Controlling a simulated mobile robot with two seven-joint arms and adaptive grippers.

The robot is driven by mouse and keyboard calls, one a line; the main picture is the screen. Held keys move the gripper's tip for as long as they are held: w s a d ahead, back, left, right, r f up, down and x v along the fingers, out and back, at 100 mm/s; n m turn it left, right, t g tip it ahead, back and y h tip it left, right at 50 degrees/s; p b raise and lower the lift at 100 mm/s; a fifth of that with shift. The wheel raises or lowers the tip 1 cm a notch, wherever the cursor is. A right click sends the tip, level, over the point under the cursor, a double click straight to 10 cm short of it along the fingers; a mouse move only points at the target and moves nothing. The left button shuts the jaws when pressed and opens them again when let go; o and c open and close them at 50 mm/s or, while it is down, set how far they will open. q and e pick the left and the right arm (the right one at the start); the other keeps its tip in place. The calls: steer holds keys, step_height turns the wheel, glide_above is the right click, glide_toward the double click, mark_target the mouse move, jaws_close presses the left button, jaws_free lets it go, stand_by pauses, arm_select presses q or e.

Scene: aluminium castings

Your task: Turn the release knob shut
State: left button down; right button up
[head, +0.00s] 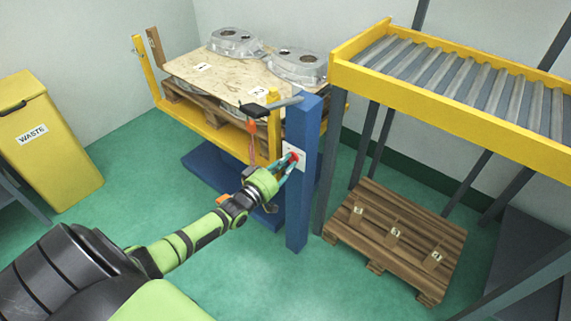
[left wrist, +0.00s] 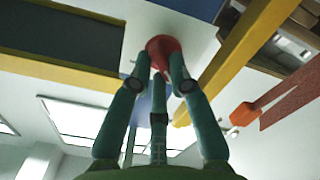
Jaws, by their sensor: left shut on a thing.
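The release knob (head: 294,157) is small and red. It sits on a white plate (head: 297,148) on the face of a blue post (head: 304,190). My left gripper (head: 286,166) reaches it from the left and is shut on it. In the left wrist view the red knob (left wrist: 163,50) lies between the teal fingertips (left wrist: 158,72). The marks on the plate are too small to read, so the knob's angle cannot be told. My right gripper is not in view.
A yellow frame (head: 212,128) beside the post holds a wooden board (head: 215,78) with grey castings (head: 235,42). A roller conveyor (head: 450,80) stands right, above an empty wooden pallet (head: 398,235). A yellow waste bin (head: 45,145) stands left. Green floor between is clear.

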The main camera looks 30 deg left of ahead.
arm_select(q)
steer(key=c, duration=1.1)
jaws_free()
steer(key=shift+c, duration=0.2)
steer(key=s+a, duration=0.1)
steer(key=s, duration=1.1)
